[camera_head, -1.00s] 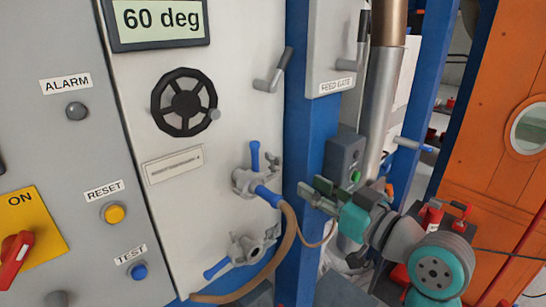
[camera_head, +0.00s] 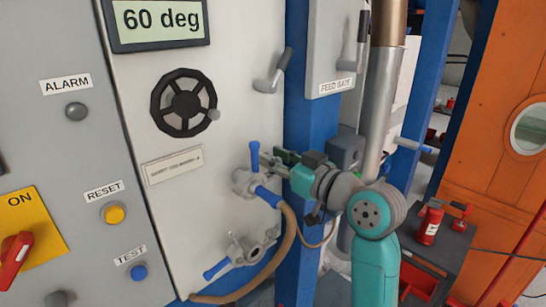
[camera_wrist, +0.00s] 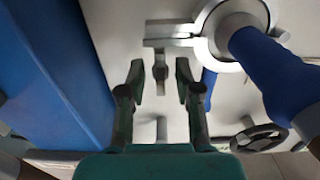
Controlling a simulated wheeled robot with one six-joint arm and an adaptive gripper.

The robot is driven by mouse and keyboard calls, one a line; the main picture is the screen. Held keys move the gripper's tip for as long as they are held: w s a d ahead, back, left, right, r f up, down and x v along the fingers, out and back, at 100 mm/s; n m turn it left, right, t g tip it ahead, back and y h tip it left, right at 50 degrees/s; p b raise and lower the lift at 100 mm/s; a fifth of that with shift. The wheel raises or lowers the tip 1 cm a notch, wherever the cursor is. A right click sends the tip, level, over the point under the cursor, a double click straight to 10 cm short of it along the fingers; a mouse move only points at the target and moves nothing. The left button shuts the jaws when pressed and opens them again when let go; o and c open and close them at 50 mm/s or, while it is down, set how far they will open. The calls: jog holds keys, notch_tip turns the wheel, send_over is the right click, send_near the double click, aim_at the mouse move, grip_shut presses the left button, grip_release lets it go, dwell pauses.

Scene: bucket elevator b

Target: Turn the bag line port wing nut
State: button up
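The upper port (camera_head: 243,182) on the white panel has a metal clamp and a blue hose cuff (camera_head: 268,196). In the wrist view, the clamp ring (camera_wrist: 203,42) surrounds the port beside the blue cuff (camera_wrist: 270,70). A small metal wing nut (camera_wrist: 160,68) hangs from the clamp lug. My gripper (camera_wrist: 160,82) is open, its fingertips on either side of the wing nut area, with visible gaps; contact cannot be told. In the head view, my gripper (camera_head: 278,164) is at the right side of the port and hides the nut.
A brown hose (camera_head: 290,235) curves down from the port. A lower port (camera_head: 243,252) has a blue handle. A blue column (camera_head: 308,110) stands close on the right. A black handwheel (camera_head: 184,102) and crank (camera_head: 273,72) are above.

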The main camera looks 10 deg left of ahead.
jog(key=shift+w+a, duration=0.2)
jog(key=shift+a, duration=0.1)
grip_shut()
jog(key=shift+n+g+y, duration=0.3)
jog(key=n+g+y, duration=0.2)
jog(key=n+g, duration=0.1)
jog(key=g, duration=0.1)
jog(key=shift+w+g, duration=0.1)
jog(key=shift+g, duration=0.3)
jog(key=shift+n+g+y, duration=0.25)
jog(key=shift+n+g, duration=1.1)
jog(key=shift+g, duration=0.6)
jog(key=shift+n+g+y, duration=0.25)
jog(key=shift+n+g, duration=1.1)
jog(key=shift+g, duration=0.6)
